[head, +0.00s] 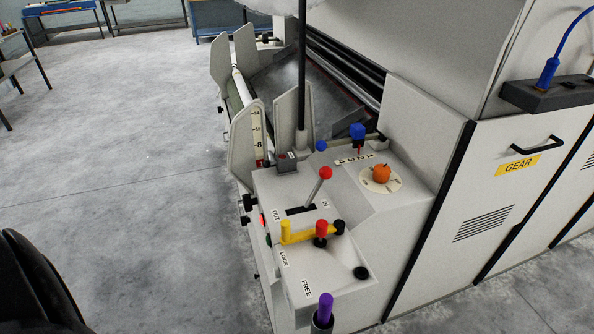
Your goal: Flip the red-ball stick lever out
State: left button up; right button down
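The red-ball stick lever (319,185) rises from a dark slot (296,210) on the white machine's control console in the head view. Its red ball (325,173) tops a thin grey stick that leans up and to the right. The stick stands at the slot's right end, on the side of the IN label (324,204). The OUT label (276,216) is at the slot's left end. Neither gripper shows in this view. A dark rounded shape at the lower left edge may be part of my own arm.
An orange knob (381,173), a blue knob (357,131) and a purple handle (325,308) are nearby. A black post (302,70) rises behind. Floor (130,190) at left is clear.

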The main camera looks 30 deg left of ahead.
aim_at(325, 173)
jog(key=i+l+u, duration=0.15)
jog(key=u, duration=0.3)
jog(key=l+u, duration=0.45)
jog(key=i+l+u, duration=0.1)
jog(key=l+u, duration=0.15)
jog(key=u, duration=0.15)
jog(key=l+u, duration=0.3)
jog(key=u, duration=0.15)
jog(key=l+u, duration=0.25)
jog(key=l, duration=0.15)
jog(key=k+l+u, duration=0.2)
jog(key=l, duration=0.15)
jog(key=i+l, duration=0.05)
jog(key=i, duration=0.05)
